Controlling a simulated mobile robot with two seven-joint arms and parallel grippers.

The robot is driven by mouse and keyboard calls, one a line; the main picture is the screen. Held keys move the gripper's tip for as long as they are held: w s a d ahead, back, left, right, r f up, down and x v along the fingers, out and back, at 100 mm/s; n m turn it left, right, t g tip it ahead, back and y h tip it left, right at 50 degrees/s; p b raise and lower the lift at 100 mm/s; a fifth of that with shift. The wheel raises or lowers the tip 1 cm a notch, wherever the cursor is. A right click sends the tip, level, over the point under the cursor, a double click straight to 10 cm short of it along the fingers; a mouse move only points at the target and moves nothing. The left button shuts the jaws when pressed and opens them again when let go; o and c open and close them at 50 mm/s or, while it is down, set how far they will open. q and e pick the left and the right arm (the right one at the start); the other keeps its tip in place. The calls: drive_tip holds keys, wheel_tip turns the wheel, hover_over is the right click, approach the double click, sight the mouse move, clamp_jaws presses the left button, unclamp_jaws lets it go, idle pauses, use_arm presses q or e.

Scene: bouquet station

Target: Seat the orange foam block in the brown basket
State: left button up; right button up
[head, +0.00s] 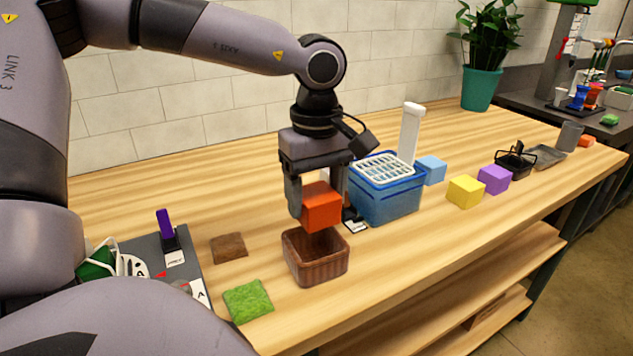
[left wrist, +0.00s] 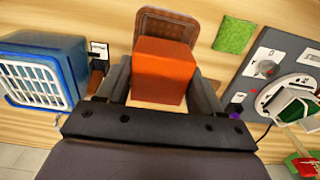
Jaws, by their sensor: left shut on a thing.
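The orange foam block (head: 322,207) is held between the fingers of my left gripper (head: 318,205), which is shut on it. The block hangs just above the brown basket (head: 316,266), over its back part. The basket stands on the wooden table, and its inside is partly hidden by the block. In the left wrist view the block (left wrist: 163,70) sits between the two dark fingers (left wrist: 160,88), with the basket rim (left wrist: 167,14) showing beyond it. My right gripper is in neither view.
A blue bin with a white grid lid (head: 386,190) stands close behind the basket to the right. A brown mat (head: 229,248) and a green moss piece (head: 248,300) lie to the left. Yellow (head: 465,191), purple (head: 494,179) and light blue blocks (head: 431,170) stand farther right.

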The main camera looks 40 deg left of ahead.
sight(315, 226)
use_arm(q)
drive_tip(key=shift+s+d+f+m, duration=0.1)
drive_tip(key=shift+s+f+m, duration=0.2)
drive_tip(key=shift+f+b, duration=1.2)
drive_tip(key=shift+f, duration=0.65)
drive_tip(key=shift+f+b, duration=0.6)
drive_tip(key=shift+f, duration=0.15)
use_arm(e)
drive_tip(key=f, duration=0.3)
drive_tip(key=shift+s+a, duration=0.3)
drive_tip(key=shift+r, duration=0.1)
use_arm(q)
drive_tip(key=shift+b, duration=0.4)
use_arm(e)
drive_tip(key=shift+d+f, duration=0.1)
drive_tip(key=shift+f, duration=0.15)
use_arm(q)
drive_tip(key=o, duration=1.3)
drive_tip(key=shift+o, duration=0.5)
